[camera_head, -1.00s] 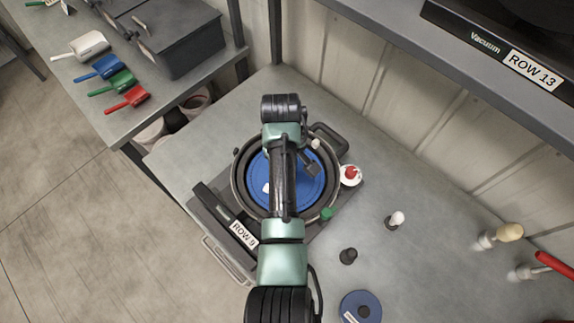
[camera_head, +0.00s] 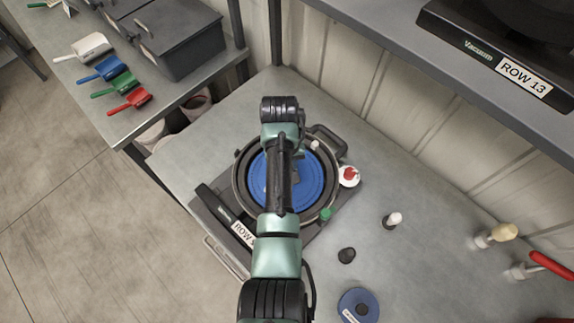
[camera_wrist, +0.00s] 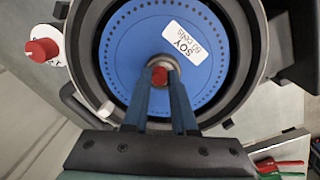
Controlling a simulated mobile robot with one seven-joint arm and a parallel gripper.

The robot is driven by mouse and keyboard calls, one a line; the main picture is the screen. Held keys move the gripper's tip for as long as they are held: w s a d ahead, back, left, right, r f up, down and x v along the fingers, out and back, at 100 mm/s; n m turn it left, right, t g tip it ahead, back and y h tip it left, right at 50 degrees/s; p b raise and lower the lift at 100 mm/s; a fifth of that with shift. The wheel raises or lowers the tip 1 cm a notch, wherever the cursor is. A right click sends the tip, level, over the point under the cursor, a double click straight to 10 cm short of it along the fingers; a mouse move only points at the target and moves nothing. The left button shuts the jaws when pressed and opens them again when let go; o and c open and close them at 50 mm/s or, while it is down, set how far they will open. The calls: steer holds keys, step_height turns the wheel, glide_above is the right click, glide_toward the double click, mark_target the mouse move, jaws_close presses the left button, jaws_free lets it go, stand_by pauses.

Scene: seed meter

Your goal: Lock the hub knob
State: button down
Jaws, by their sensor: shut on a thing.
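The seed meter (camera_head: 238,180) sits on the bench with a blue seed disc (camera_head: 312,180) in its round dark housing. In the wrist view the disc (camera_wrist: 120,60) bears a white "SOY 60 cells" label. The hub knob (camera_wrist: 159,74), with a red centre and a grey metal ring, stands at the disc's middle. My gripper (camera_wrist: 160,84) is shut on the hub knob, one finger on each side. In the head view my arm hides the knob and fingertips. The knob's locked or unlocked position cannot be told.
A red knob on a white dial (camera_head: 349,175) sits at the housing's right side. A green cap (camera_head: 326,214) is at its lower right edge. A dark knob (camera_head: 347,255), a white-topped peg (camera_head: 394,219) and another blue disc (camera_head: 358,305) stand to the right.

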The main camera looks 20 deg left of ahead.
steer(key=m+p, duration=0.1)
steer(key=m, duration=0.5)
steer(key=shift+w+a+r, duration=0.1)
steer(key=m, duration=0.6)
steer(key=shift+w+g, duration=0.1)
steer(key=shift+g, duration=0.2)
steer(key=shift+m, duration=0.3)
steer(key=c, duration=0.7)
jaws_free()
